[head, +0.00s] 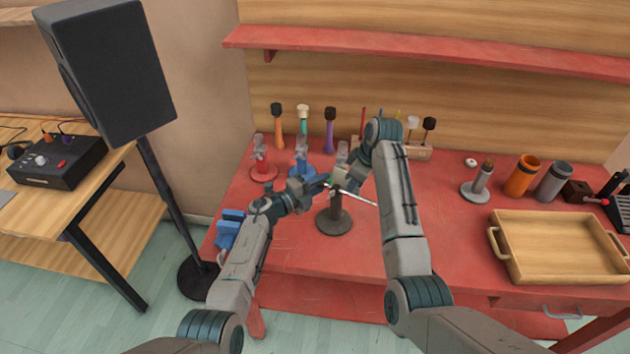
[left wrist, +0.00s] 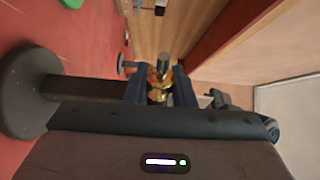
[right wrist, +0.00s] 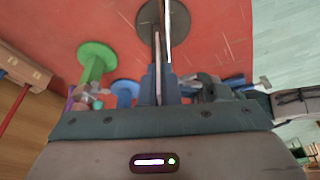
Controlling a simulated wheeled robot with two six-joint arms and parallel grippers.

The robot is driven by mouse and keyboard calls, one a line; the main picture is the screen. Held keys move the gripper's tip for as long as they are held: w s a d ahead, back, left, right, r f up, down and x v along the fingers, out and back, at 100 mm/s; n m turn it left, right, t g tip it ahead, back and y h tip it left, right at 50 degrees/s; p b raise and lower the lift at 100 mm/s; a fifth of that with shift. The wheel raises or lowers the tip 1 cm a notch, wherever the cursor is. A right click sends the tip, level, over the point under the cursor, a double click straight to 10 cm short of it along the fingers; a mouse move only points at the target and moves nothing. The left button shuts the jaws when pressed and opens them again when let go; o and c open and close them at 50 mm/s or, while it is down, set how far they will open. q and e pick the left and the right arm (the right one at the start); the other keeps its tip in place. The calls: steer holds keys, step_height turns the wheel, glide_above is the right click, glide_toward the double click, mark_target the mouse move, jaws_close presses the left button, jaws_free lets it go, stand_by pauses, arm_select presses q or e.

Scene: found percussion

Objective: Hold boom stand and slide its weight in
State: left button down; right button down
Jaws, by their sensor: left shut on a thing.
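The boom stand has a dark round base (head: 333,222) on the red table and a short upright post. A thin pale boom rod (head: 362,198) slants down to the right from its top. My left gripper (head: 323,184) is shut on the stand near the top of the post; the left wrist view shows a gold part (left wrist: 158,90) between its fingers and the base (left wrist: 25,95) at left. My right gripper (right wrist: 161,82) is close beside, above the stand, fingers close together around or beside the rod (right wrist: 167,35). I cannot tell whether it grips anything. The weight is not clearly visible.
Red, blue and green small stands (right wrist: 95,62) are close behind and beside the grippers. Mallets stand along the wall. A wooden tray (head: 505,275), cups (head: 522,178) and another small stand (head: 478,190) are at right. A speaker (head: 108,70) stands at left.

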arm_select(q)
steer(key=shift+s+d, duration=0.15)
steer(key=shift+d, duration=0.15)
steer(key=c, duration=1.2)
jaws_free()
steer(key=shift+a, duration=0.1)
steer(key=v, duration=1.2)
arm_select(e)
steer(key=c, duration=1.6)
jaws_free()
